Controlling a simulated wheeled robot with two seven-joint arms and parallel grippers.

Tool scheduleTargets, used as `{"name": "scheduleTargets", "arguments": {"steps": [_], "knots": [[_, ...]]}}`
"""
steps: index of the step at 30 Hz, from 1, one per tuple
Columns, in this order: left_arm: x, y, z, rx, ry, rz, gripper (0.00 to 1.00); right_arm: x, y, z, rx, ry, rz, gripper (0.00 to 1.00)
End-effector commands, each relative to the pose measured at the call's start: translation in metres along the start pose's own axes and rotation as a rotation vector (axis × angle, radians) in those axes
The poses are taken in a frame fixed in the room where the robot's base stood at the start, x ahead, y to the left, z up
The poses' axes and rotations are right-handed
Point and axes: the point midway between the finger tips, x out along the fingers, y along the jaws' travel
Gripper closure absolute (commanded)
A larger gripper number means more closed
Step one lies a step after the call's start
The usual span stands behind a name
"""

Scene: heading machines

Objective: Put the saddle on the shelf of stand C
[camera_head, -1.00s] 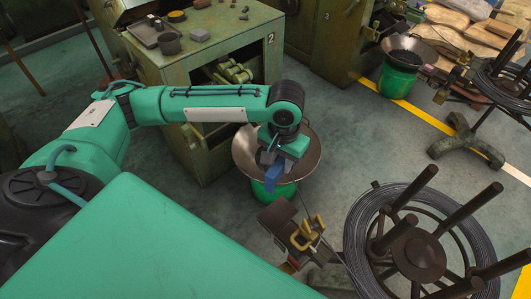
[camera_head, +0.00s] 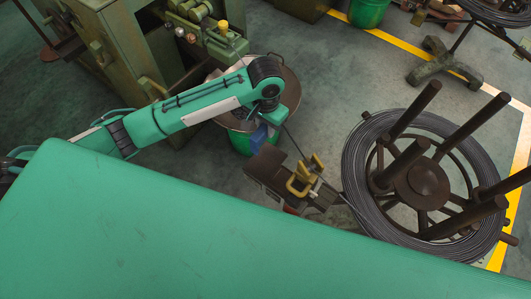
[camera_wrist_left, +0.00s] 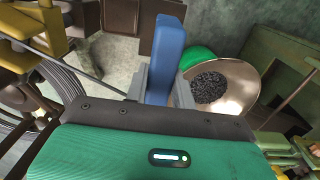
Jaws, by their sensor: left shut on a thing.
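A blue elongated block, apparently the saddle (camera_wrist_left: 165,58), is between the grey fingers of my left gripper (camera_wrist_left: 158,85) in the left wrist view. In the head view the blue block (camera_head: 258,138) hangs below my left gripper (camera_head: 266,128), at the front right of a metal bowl. A stand with a brown plate (camera_head: 264,166) and a yellow clamp (camera_head: 303,178) is just right of and nearer than the block, apart from it. No letter C is readable, so I cannot tell which stand is C. My right gripper is out of view.
The metal bowl (camera_head: 285,88) sits on a green bucket (camera_head: 238,142); the wrist view shows dark small pieces (camera_wrist_left: 209,87) inside. A wire coil (camera_head: 357,168) on a reel with upright posts is at right. A green machine (camera_head: 130,50) stands upper left.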

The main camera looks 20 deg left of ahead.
Motion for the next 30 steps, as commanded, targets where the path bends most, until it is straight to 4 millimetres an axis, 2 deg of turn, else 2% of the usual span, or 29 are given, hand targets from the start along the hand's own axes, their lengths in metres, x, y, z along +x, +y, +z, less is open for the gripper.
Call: {"name": "scheduleTargets", "arguments": {"steps": [3, 9, 12, 19, 25, 30], "knots": [[0.034, 0.000, 0.001, -0.001, -0.004, -0.001, 1.00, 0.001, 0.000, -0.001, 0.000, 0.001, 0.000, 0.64], [0.080, 0.000, 0.001, -0.002, -0.002, 0.000, 1.00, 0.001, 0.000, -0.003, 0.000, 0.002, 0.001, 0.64], [0.093, 0.000, 0.000, -0.001, -0.001, 0.001, 1.00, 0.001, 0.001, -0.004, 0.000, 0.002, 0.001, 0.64], [0.110, 0.000, 0.000, -0.001, -0.001, -0.001, 1.00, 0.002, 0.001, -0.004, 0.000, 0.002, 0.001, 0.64], [0.139, 0.000, 0.000, -0.002, -0.001, 0.000, 1.00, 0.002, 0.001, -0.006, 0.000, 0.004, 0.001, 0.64], [0.142, 0.000, 0.000, -0.001, 0.001, 0.000, 1.00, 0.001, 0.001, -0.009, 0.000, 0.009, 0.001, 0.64]]}}
